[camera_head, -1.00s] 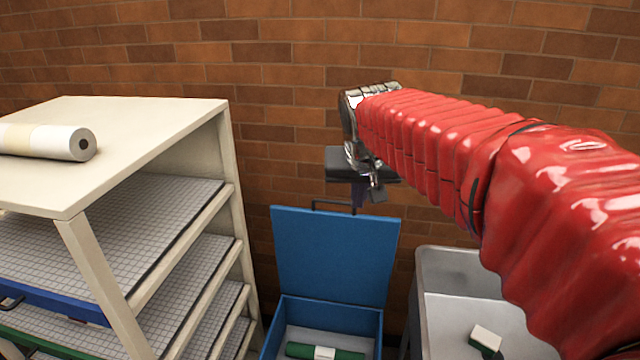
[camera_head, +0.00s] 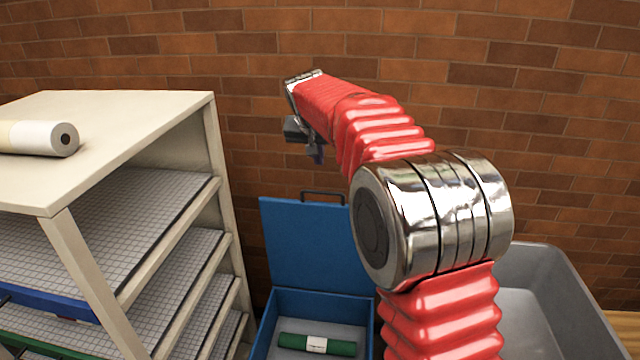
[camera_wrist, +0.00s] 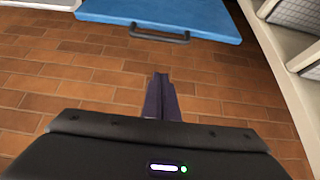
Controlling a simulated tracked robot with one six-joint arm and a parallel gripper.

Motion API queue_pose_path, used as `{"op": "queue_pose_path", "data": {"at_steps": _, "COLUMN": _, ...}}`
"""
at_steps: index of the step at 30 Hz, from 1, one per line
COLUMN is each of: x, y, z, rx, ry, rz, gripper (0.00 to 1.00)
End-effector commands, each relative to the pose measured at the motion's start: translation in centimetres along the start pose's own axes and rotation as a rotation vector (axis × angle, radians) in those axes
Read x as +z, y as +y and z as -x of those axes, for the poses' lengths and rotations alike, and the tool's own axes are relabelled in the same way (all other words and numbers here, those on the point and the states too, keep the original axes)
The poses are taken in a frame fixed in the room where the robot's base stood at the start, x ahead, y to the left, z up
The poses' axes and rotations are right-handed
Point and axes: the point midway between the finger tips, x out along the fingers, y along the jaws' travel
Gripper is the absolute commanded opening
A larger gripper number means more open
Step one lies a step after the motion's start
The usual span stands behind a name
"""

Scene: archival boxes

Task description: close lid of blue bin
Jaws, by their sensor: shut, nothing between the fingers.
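The blue bin (camera_head: 366,312) stands on the floor against the brick wall, right of the shelf unit. Its lid (camera_head: 305,245) is open and stands upright at the back, with a dark handle (camera_head: 322,194) on its top edge. A green roll with a white band (camera_head: 290,340) lies inside. My gripper (camera_head: 318,156) is above and behind the lid, near the wall, apart from it. In the wrist view my gripper (camera_wrist: 161,80) is shut and empty, pointing at the brick. The lid's edge (camera_wrist: 185,14) and handle (camera_wrist: 158,36) show at the top there.
A cream shelf unit (camera_head: 140,110) with grey mesh shelves stands at the left, close to the bin. A pale roll (camera_head: 30,137) lies on its top. A grey bin (camera_head: 560,300) stands at the right, partly hidden by my arm. The brick wall (camera_head: 560,110) is close behind.

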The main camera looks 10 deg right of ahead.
Motion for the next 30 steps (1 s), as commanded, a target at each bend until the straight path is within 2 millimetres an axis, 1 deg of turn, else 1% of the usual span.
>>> {"op": "queue_pose_path", "data": {"at_steps": 3, "x": -0.2, "y": -0.2, "z": -0.4, "rx": 0.001, "ry": 0.001, "rz": -0.003, "gripper": 0.0}}
{"op": "queue_pose_path", "data": {"at_steps": 13, "x": -0.2, "y": -0.2, "z": -0.4, "rx": 0.001, "ry": 0.001, "rz": -0.002, "gripper": 0.0}}
{"op": "queue_pose_path", "data": {"at_steps": 17, "x": -0.2, "y": -0.2, "z": -1.0, "rx": 0.002, "ry": 0.0, "rz": -0.002, "gripper": 0.0}}
{"op": "queue_pose_path", "data": {"at_steps": 20, "x": -0.2, "y": -0.2, "z": -1.9, "rx": 0.002, "ry": 0.0, "rz": -0.002, "gripper": 0.0}}
{"op": "queue_pose_path", "data": {"at_steps": 23, "x": -0.1, "y": -0.2, "z": -3.2, "rx": 0.002, "ry": -0.001, "rz": -0.002, "gripper": 0.0}}
{"op": "queue_pose_path", "data": {"at_steps": 30, "x": -0.1, "y": -0.1, "z": -6.8, "rx": 0.003, "ry": -0.001, "rz": -0.003, "gripper": 0.0}}
